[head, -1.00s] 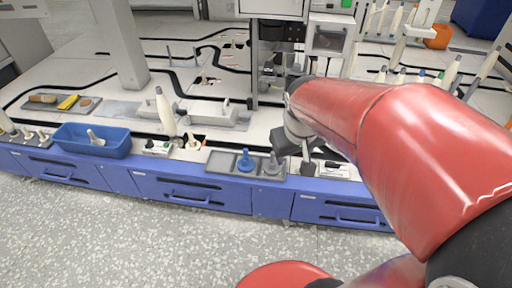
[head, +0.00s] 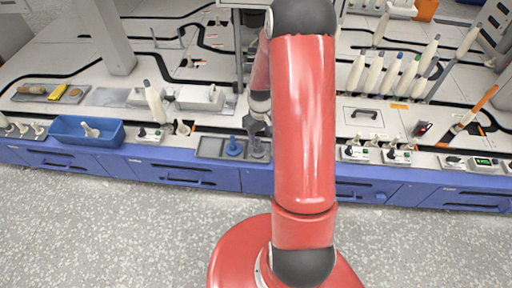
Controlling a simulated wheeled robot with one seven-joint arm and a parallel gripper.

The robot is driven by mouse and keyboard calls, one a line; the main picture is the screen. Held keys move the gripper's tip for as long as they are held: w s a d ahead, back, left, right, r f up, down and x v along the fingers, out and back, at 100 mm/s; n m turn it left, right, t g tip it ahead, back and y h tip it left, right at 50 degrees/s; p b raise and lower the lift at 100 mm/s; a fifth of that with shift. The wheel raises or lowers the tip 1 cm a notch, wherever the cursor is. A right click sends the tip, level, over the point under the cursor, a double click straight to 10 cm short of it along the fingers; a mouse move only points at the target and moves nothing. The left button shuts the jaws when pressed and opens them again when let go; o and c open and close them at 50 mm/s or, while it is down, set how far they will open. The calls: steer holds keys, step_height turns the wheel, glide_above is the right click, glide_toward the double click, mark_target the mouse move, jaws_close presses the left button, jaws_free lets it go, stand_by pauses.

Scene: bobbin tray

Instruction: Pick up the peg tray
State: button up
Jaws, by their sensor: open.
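The peg tray is the shallow grey tray (head: 209,148) near the front edge of the bench, left of my arm in the head view. A blue peg (head: 234,147) stands in its middle, and a grey peg (head: 258,150) stands toward its right end. My gripper (head: 257,133) is open, pointing down at the tray's right end, by the grey peg. My arm covers the area just right of the tray. I cannot tell whether the fingers touch the tray or the peg.
A blue bin (head: 68,134) with a white piece in it stands to the left. A white cone-shaped bobbin (head: 154,104) stands behind and left of the tray. Several bobbins stand right of my arm. Open floor (head: 120,230) lies before the blue drawers.

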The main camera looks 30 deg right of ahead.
mark_target(258, 146)
steer(key=f, duration=0.5)
steer(key=shift+w+a+f, duration=0.1)
steer(key=shift+a, duration=0.25)
steer(key=shift+c, duration=0.3)
steer(key=c, duration=1)
steer(key=shift+c, duration=0.2)
